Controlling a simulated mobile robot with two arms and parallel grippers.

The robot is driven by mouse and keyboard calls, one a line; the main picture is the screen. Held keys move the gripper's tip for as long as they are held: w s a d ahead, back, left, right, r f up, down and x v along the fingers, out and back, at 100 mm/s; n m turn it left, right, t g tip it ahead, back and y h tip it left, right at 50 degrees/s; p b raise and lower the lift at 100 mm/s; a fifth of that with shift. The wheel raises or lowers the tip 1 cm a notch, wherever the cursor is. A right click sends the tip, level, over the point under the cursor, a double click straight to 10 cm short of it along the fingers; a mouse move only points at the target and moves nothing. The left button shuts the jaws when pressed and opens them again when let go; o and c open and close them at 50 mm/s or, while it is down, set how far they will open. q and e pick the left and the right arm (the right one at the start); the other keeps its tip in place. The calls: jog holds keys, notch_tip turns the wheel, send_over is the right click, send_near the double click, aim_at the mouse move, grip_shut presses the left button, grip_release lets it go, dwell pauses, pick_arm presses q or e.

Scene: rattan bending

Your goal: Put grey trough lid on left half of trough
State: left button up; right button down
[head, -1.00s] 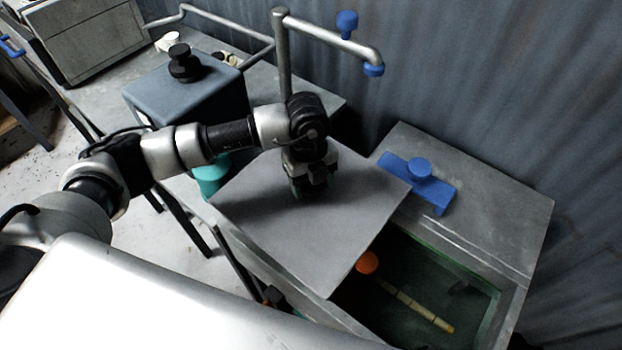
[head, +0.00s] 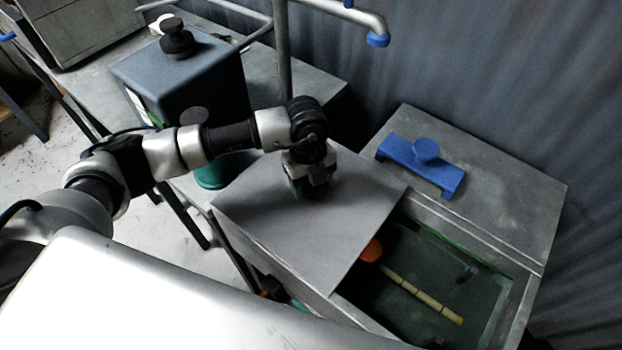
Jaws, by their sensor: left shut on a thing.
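The grey trough lid (head: 345,215) is a flat square plate over the left part of the trough (head: 520,315). My left gripper (head: 309,190) is above the middle of the lid and shut on it; its fingertips and the lid's handle are mostly hidden by the gripper body. The lid covers the trough's left half from above; I cannot tell whether it rests fully on the rim. The right half is open, showing dark green water with a yellow cane (head: 425,295) and part of an orange float (head: 371,250). My right gripper is not in view.
A blue clamp-like piece with a knob (head: 424,166) lies on the grey top behind the trough. A dark blue-grey box with a black knob (head: 190,80) stands at the left, with a teal container (head: 212,175) beside it. A grey pipe (head: 283,60) rises behind my arm.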

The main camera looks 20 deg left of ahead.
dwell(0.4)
pick_arm(q)
jog(key=o, duration=1.4)
jog(key=shift+f, duration=0.1)
jog(key=r, duration=0.3)
jog(key=r+b, duration=0.1)
jog(key=r, duration=0.3)
jog(key=w+a+r+b, duration=0.1)
jog(key=r, duration=0.3)
jog(key=shift+s+d+f, duration=0.1)
jog(key=shift+f, duration=0.05)
